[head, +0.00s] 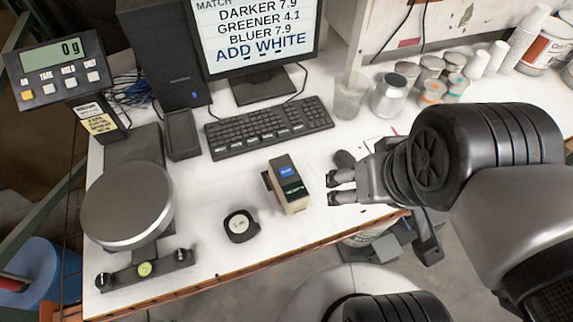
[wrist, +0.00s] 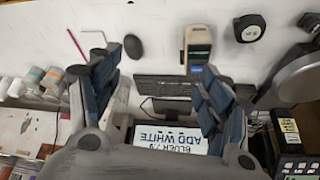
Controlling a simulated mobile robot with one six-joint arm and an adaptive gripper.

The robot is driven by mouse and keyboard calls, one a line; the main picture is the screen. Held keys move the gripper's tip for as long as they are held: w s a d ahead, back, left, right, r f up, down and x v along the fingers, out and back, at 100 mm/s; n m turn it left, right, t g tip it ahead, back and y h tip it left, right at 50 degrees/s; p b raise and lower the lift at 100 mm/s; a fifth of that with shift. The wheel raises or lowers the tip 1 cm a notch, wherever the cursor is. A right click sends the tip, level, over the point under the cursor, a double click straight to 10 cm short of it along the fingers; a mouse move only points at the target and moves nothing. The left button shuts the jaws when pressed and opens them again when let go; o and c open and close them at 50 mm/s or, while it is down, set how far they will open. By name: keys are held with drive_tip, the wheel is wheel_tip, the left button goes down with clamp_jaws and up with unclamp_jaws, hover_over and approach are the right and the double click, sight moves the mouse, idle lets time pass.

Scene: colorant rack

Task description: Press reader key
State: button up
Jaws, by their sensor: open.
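The reader (head: 290,190) is a small cream and dark handheld device with a blue screen and a green-lit face. It stands on the white bench in front of the keyboard. It also shows in the wrist view (wrist: 198,45), beyond the right finger. Its key is too small to make out. My gripper (head: 333,188) is open and empty, just right of the reader, its fingers pointing left toward it with a gap between. In the wrist view my gripper's two dark fingers (wrist: 170,62) are spread apart. The monitor (head: 258,35) reads DARKER 7.9, GREENER 4.1, BLUER 7.9, ADD WHITE.
A round black tape measure (head: 240,226) lies left of the reader. A dark oval object (head: 344,159) lies behind my gripper. A keyboard (head: 268,125), a scale (head: 128,200) showing 0 g, and cups and jars (head: 390,95) surround the space. The bench's front edge is close.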

clamp_jaws()
idle(0.8)
idle(1.3)
